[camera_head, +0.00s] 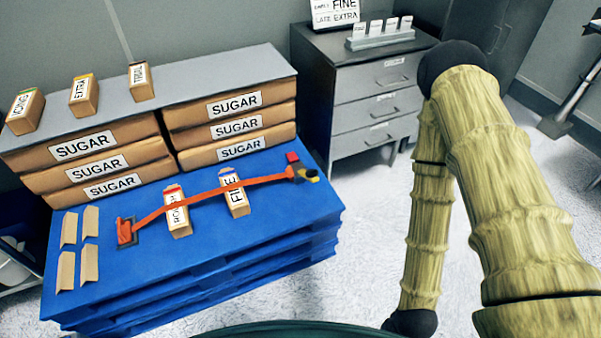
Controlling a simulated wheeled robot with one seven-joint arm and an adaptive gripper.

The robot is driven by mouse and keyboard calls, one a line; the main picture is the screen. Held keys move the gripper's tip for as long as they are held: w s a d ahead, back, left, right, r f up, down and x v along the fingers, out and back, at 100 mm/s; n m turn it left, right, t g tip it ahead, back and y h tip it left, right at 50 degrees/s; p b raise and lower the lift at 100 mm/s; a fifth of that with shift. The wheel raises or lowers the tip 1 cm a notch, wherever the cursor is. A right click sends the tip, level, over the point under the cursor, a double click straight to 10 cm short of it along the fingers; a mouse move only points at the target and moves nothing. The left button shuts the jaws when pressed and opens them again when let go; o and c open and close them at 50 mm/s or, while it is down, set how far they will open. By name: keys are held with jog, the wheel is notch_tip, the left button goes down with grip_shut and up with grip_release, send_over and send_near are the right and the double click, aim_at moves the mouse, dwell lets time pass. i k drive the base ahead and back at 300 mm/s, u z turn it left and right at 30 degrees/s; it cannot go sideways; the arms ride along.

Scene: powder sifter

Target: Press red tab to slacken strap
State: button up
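A red tab (292,157) stands on the buckle (306,174) at the right end of an orange strap (205,197). The strap runs across a blue pallet (290,227) to a red-orange end piece (125,231) in a dark frame at the left. It passes over two small boxes, a left one (178,222) with a partly hidden label and a right one (239,207) labelled FINE. My yellow ribbed arm fills the right of the view, clear of the pallet; my gripper is not in view.
SUGAR sacks (205,118) are stacked in two piles under a grey board (190,82) bearing three small boxes. Several cardboard corner pieces (90,262) lie on the pallet's left. A grey drawer cabinet (365,100) stands behind, with a sign (335,12) and card rack. Pale floor (360,220) is clear between pallet and arm.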

aim_at(292, 158)
jog(key=k, duration=1.35)
jog(key=u, duration=0.7)
jog(key=i, duration=1.95)
jog(key=z, duration=0.5)
